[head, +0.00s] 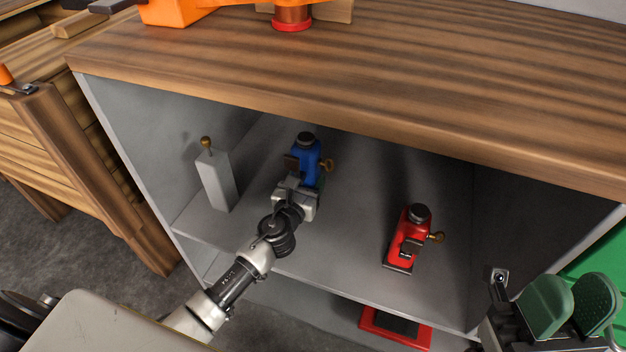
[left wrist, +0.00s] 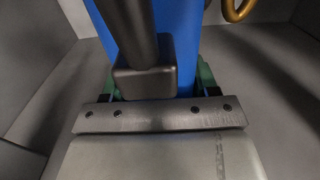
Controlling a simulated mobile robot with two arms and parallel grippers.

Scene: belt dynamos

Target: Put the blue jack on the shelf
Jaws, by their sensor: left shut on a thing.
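The blue jack (head: 307,158), with a dark round top and a brass knob at its right side, is upright inside the grey shelf unit. It stands at or just above the grey shelf board (head: 340,225); I cannot tell if its base touches, as my gripper hides it. My left gripper (head: 298,182) is shut on the blue jack. In the left wrist view the jack's blue body (left wrist: 177,40) fills the space between the green finger pads (left wrist: 158,80). My right gripper (head: 572,305) is at the lower right, its green pads apart with nothing between them.
A red jack (head: 408,238) stands on the same shelf to the right. A grey block with a brass knob (head: 216,178) stands to the left. A wooden top (head: 400,95) overhangs the shelf. A red item (head: 395,328) lies lower down. The board between the jacks is clear.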

